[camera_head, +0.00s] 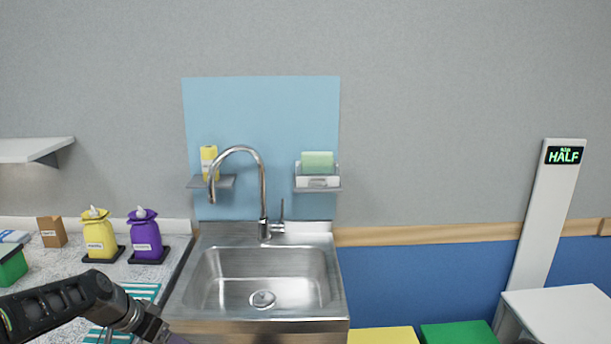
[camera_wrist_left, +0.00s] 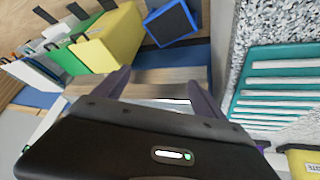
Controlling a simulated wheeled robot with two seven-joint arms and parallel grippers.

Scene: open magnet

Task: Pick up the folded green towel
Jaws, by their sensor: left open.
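A teal-green cloth with white stripes (camera_head: 143,290) lies flat on the speckled counter left of the sink, partly hidden behind my left arm. It also shows at the right of the left wrist view (camera_wrist_left: 277,84), beyond one finger. It is the towel-like green thing in view. My left gripper (camera_head: 168,338) is at the bottom edge of the head view, right of the cloth and near the sink's front left corner. In the left wrist view my left gripper (camera_wrist_left: 162,92) has its purple fingers apart with nothing held between them. My right gripper is not in view.
The steel sink (camera_head: 215,292) with a tall faucet (camera_head: 262,190) is right of the counter. A yellow bag (camera_head: 99,234) and a purple bag (camera_head: 145,236) stand on dark trays behind the cloth. A green box (camera_head: 12,267) is at the left edge.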

